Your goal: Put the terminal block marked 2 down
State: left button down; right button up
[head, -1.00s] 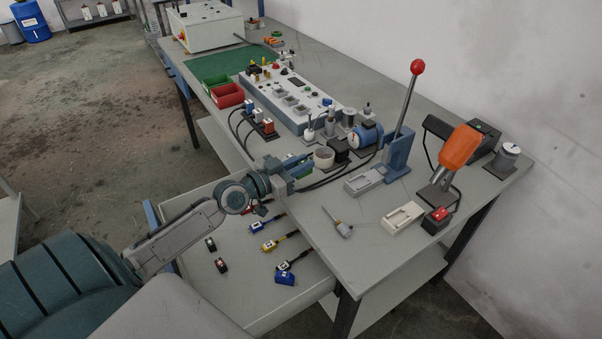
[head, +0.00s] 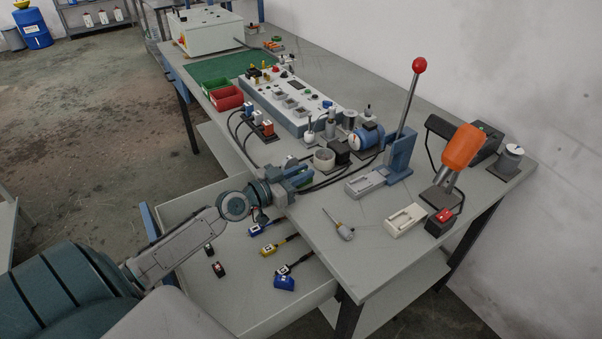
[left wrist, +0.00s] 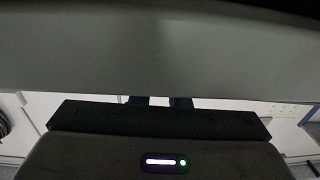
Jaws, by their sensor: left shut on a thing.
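My left gripper (head: 298,179) is at the bench's left edge, over the side where the open drawer is, and points right. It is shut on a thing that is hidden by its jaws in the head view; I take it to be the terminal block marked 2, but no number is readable. In the left wrist view, the dark finger stubs (left wrist: 160,101) show below a broad grey surface that hides the fingertips and what they hold. My right gripper is not in view.
The drawer (head: 235,300) holds several marked tools, small dark blocks (head: 218,269) and a blue block (head: 284,283). On the bench stand a lever press (head: 399,150), a pale fixture (head: 405,220), a screwdriver (head: 343,230) and a blue motor (head: 367,137).

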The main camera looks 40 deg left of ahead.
pick_arm(q)
jog(key=c, duration=1.4)
grip_release()
